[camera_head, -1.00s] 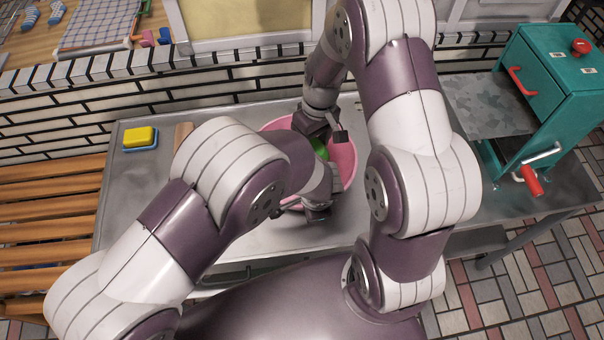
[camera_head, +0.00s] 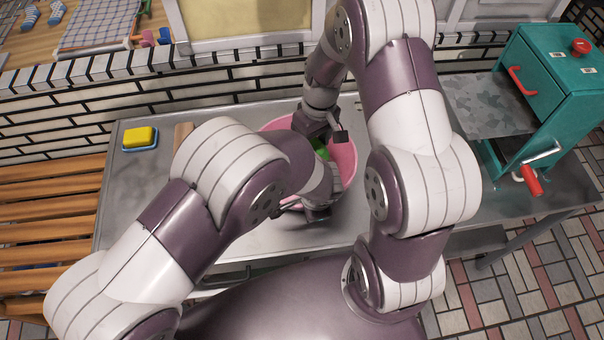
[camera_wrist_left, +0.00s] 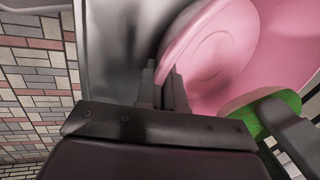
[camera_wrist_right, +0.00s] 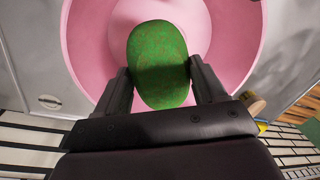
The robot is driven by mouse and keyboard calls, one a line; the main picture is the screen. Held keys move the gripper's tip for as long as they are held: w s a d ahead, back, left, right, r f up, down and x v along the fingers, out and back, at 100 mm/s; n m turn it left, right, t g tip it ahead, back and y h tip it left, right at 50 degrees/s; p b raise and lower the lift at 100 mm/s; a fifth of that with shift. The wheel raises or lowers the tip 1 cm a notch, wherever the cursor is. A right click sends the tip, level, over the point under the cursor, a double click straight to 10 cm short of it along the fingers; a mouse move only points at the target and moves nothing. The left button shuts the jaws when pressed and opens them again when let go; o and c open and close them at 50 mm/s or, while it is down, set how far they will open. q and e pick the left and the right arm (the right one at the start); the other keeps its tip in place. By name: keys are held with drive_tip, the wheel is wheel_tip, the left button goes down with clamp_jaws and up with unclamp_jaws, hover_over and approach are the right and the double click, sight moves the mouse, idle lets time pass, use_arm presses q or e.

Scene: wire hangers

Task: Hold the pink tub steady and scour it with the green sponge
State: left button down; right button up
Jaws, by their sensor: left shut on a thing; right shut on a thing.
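The pink tub (camera_head: 344,158) stands on the metal table, partly hidden by my arms in the head view. My left gripper (camera_wrist_left: 170,85) is shut on the tub's near rim, and the tub's pink inside (camera_wrist_left: 222,50) shows beside its fingers. The green sponge (camera_wrist_right: 158,62) is between the fingers of my right gripper (camera_wrist_right: 160,85), which is shut on it. The sponge is inside the tub, over its bottom; whether it touches the bottom is hard to tell. A bit of the sponge also shows in the head view (camera_head: 320,147).
A yellow sponge on a blue dish (camera_head: 140,138) lies at the table's back left. A teal machine with a red-handled crank (camera_head: 548,100) stands at the right. A wooden slatted bench (camera_head: 50,210) is on the left.

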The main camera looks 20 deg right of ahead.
drive_tip(key=shift+d+f, duration=0.1)
drive_tip(key=shift+f, duration=3.9)
drive_tip(key=shift+f, duration=0.75)
drive_tip(key=shift+w+a+r, duration=0.1)
drive_tip(key=shift+w+a, duration=0.05)
drive_tip(key=shift+a, duration=0.8)
drive_tip(key=shift+w+a+r, duration=0.1)
drive_tip(key=shift+w+a, duration=0.05)
drive_tip(key=shift+a, duration=0.75)
drive_tip(key=shift+s+d, duration=0.15)
drive_tip(key=shift+d, duration=0.8)
drive_tip(key=shift+s+d, duration=0.15)
drive_tip(key=shift+d, duration=0.75)
wheel_tip(320, 180, up, 12)
